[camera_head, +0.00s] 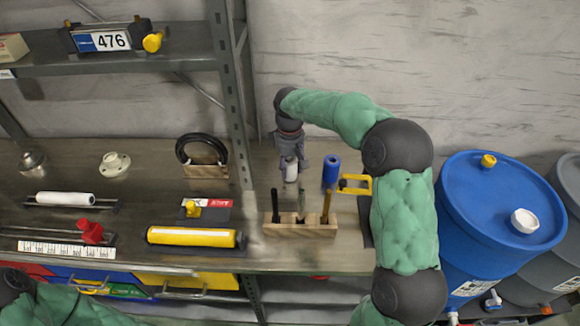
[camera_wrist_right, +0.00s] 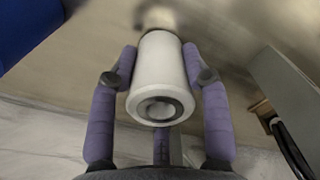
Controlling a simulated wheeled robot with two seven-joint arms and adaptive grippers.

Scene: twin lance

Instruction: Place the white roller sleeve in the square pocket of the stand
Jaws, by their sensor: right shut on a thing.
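The white roller sleeve (camera_head: 291,170) is upright in my right gripper (camera_head: 292,158), above the right part of the bench. The right wrist view shows the sleeve (camera_wrist_right: 160,75) between the two purple fingers of this gripper (camera_wrist_right: 160,68), with its hollow end facing the camera. A blurred pale block (camera_wrist_right: 158,17) shows beyond its far end; I cannot tell whether they touch. I cannot make out the stand's square pocket. Only part of my left arm shows at the bottom left of the head view; its gripper is out of view.
A blue cylinder (camera_head: 331,171) stands right of the sleeve. In front is a wooden block (camera_head: 300,230) with upright tools. A yellow-handled item (camera_head: 356,184) is close to my right arm. Another white roller (camera_head: 65,198) lies at left. A shelf post (camera_head: 232,100) rises left of the gripper.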

